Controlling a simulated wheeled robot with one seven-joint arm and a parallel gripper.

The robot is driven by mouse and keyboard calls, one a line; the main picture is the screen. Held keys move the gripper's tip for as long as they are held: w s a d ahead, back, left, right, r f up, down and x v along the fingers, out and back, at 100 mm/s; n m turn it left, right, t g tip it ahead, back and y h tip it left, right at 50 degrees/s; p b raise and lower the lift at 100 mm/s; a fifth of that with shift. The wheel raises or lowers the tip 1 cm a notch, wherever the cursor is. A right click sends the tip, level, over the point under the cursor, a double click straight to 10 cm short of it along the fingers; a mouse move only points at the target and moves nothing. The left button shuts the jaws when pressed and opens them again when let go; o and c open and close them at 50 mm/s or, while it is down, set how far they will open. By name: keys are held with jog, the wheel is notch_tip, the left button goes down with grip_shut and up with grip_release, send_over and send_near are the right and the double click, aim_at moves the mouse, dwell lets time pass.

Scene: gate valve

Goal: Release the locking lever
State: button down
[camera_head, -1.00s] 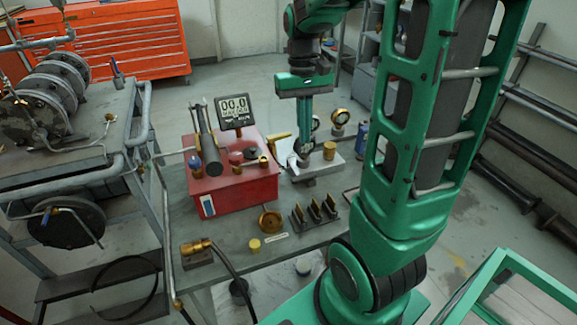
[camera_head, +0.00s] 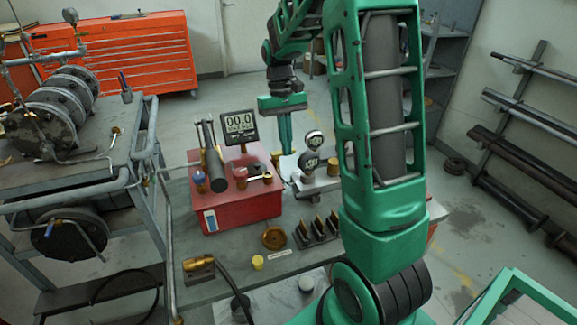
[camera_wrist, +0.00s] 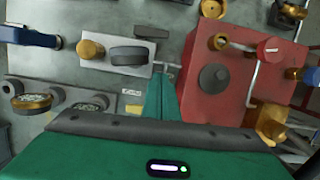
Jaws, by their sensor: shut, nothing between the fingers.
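My gripper (camera_head: 287,145) points down with its green fingers together and empty, beside the back right edge of the red box (camera_head: 235,212). In the wrist view, the narrow fingers (camera_wrist: 163,85) are over the gap between the red box (camera_wrist: 190,82) and a pale plate (camera_wrist: 112,65). The box top carries a dark round disc (camera_wrist: 213,77), a brass ring (camera_wrist: 218,42) and a red knob (camera_wrist: 270,48). I cannot clearly pick out the locking lever now; the area behind my fingers is hidden. I cannot tell whether the fingers touch anything.
A digital display (camera_head: 240,125) stands at the box's back. A brass dish (camera_head: 274,238) and a dark slotted rack (camera_head: 316,230) are in front. The pipe cart (camera_head: 70,180) is at left. Open floor lies at right.

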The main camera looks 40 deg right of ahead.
aim_at(308, 194)
jog(key=x, duration=0.9)
jog(key=s, duration=0.2)
jog(key=shift+s+a+f, duration=0.15)
jog(key=shift+s+a, duration=0.35)
jog(key=shift+s, duration=0.45)
jog(key=shift+a, duration=0.2)
jog(key=shift+s+d+n, duration=0.1)
jog(key=shift+n, duration=0.2)
